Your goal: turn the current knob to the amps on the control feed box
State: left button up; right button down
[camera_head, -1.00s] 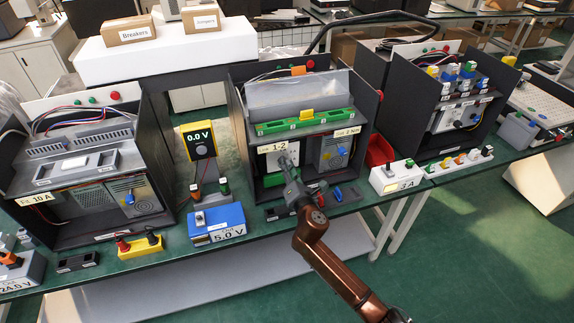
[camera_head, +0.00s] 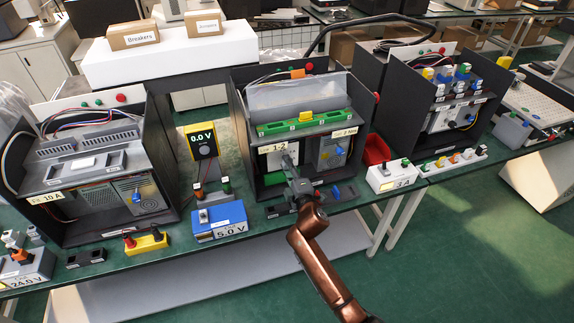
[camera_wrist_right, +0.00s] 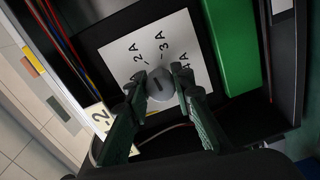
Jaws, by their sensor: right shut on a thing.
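The current knob (camera_wrist_right: 160,88) is a round grey dial with a dark mark, on a white plate (camera_wrist_right: 120,60) printed 2 A, 3 A and 4 A in the right wrist view. My right gripper (camera_wrist_right: 164,86) is shut on it, one finger on each side. Which value the mark points at I cannot tell. In the head view my right gripper (camera_head: 289,168) is at the white panel in the middle black cabinet (camera_head: 245,130) and hides the knob. A white box (camera_head: 390,178) to the right has a label reading 3 A. My left gripper is not in view.
A blue box (camera_head: 219,222) marked 5.0 V and a yellow meter (camera_head: 202,143) reading 0.0 V stand left of the middle cabinet. Black cabinets flank it: the left cabinet (camera_head: 158,150) and the right cabinet (camera_head: 400,100). Green strips (camera_wrist_right: 228,45) lie close beside the gripper.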

jog(key=m+p, duration=0.1)
jog(key=m, duration=0.4)
jog(key=shift+f+m+p, duration=0.15)
jog(key=shift+m+p, duration=0.15)
jog(key=shift+p, duration=0.1)
dwell(0.4)
jog(key=c, duration=1.7)
grip_release()
jog(key=shift+o, duration=0.2)
jog(key=v, duration=1.2)
jog(key=shift+d, duration=0.15)
